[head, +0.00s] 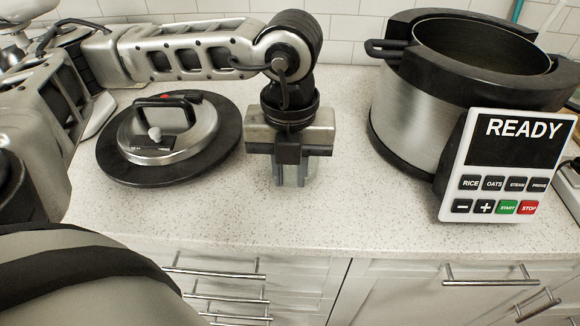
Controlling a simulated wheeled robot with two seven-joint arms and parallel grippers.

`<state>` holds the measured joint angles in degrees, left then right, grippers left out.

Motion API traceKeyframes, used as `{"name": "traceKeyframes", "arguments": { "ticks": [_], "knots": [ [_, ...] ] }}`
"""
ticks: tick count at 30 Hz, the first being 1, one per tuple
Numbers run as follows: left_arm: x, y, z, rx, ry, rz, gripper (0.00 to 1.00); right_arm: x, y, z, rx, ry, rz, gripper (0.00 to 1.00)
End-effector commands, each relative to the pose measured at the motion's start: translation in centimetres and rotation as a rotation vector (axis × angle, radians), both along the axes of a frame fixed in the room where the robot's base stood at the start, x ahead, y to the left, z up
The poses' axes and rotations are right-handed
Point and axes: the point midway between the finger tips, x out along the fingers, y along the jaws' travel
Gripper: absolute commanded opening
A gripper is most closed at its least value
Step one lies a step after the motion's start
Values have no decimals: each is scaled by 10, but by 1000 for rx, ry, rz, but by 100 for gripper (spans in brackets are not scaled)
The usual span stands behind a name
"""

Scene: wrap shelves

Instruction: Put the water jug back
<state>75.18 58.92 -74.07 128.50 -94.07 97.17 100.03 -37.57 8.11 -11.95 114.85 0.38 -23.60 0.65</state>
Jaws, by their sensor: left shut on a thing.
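My left gripper (294,178) hangs pointing down over the counter, between a round lid and a cooker. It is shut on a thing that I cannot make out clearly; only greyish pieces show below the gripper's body. I cannot identify a water jug for sure in the head view. My right gripper is not recognisable in view.
The white speckled counter (230,225) is clear in front of my left gripper. The lid (195,140), with a black handle, lies to the left. The open steel cooker (405,115) stands to the right, its panel (515,155) reading READY. Drawers with bar handles are below.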

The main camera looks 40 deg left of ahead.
Motion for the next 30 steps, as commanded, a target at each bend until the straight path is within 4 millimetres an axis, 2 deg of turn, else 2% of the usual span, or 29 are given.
{"name": "traceKeyframes", "arguments": {
  "ticks": [2, 3, 5, 13, 16, 18, 30],
  "knots": [
    [0, 0, -4, 0, -1, 0, 0, -1, 0, -6, 0, 2, 0, 36],
    [0, 0, -4, 0, 0, 0, 25, -1, 0, -5, 0, 3, 1, 36],
    [0, 0, -3, 0, 0, 0, 42, -1, 0, -4, -1, 5, 1, 36],
    [0, 0, -2, 0, 0, 0, 42, -1, 0, -2, 1, 1, 2, 36],
    [0, 0, 3, 0, 0, 0, 42, -1, 0, 4, 1, 1, 2, 36],
    [1, 0, 8, 0, -4, 0, 42, -1, 0, 1, 1, -1, 2, 36],
    [1, -1, 91, -2, -5, -2, 42, -1, 1, -5, 2, 2, 3, 36]
  ]
}}
